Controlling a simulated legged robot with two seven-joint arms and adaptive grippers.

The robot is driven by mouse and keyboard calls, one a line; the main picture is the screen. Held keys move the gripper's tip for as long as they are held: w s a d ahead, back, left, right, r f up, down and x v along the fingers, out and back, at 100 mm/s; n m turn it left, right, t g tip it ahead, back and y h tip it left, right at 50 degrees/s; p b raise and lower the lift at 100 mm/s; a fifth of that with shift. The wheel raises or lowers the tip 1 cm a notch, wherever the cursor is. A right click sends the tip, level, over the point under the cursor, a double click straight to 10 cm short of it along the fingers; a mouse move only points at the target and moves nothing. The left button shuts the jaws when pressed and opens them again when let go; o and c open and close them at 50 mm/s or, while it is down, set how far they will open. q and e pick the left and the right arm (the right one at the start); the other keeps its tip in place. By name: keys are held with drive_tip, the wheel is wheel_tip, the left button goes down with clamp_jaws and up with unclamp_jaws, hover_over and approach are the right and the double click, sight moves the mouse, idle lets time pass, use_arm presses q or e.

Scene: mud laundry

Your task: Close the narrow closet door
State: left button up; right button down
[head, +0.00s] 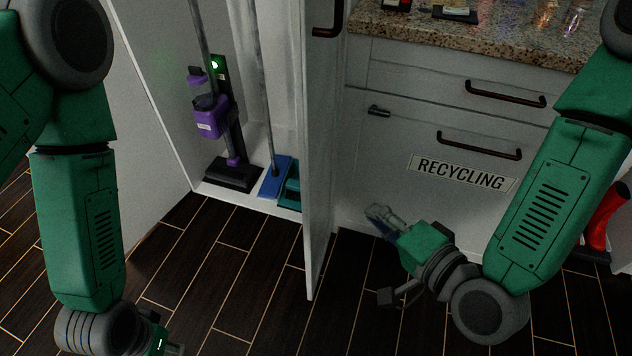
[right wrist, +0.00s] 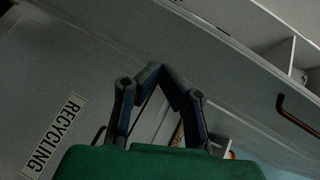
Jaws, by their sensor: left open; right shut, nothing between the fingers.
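The narrow closet door (head: 320,140) stands open in the head view, swung outward and seen almost edge-on. The closet interior left of it is exposed. My right gripper (head: 376,214) is on the right side of the door, low in front of the recycling cabinet, apart from the door. It is shut and empty; in the right wrist view its fingers (right wrist: 168,75) converge at the tips. My left gripper (head: 168,347) is at the bottom edge of the head view, mostly cut off, well left of the door. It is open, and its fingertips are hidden.
Inside the closet stand a purple vacuum (head: 209,120) and a blue mop or broom head (head: 275,178). Drawers and the cabinet with the RECYCLING label (head: 462,174) are right of the door, under a granite counter (head: 470,40). A red object (head: 605,215) stands far right. Dark floor in front is clear.

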wheel_tip(320, 180, up, 4)
drive_tip(key=w+m+t+y+b, duration=0.1)
drive_tip(key=w+m+t+b, duration=0.1)
drive_tip(key=m+t, duration=0.1)
drive_tip(key=b, duration=0.1)
approach(311, 140)
drive_tip(key=w, duration=0.5)
drive_tip(key=shift+w+a+b, duration=0.25)
drive_tip(key=shift+a+b, duration=0.25)
drive_tip(key=shift+a, duration=0.7)
use_arm(q)
drive_tip(key=shift+s+d+f, duration=0.1)
drive_tip(key=shift+s+f, duration=0.1)
drive_tip(key=shift+f, duration=1.2)
drive_tip(key=shift+s+f, duration=0.2)
drive_tip(key=shift+f, duration=1.2)
use_arm(e)
drive_tip(key=shift+w+a, duration=0.15)
drive_tip(key=shift+a, duration=0.4)
use_arm(q)
drive_tip(key=shift+r, duration=0.1)
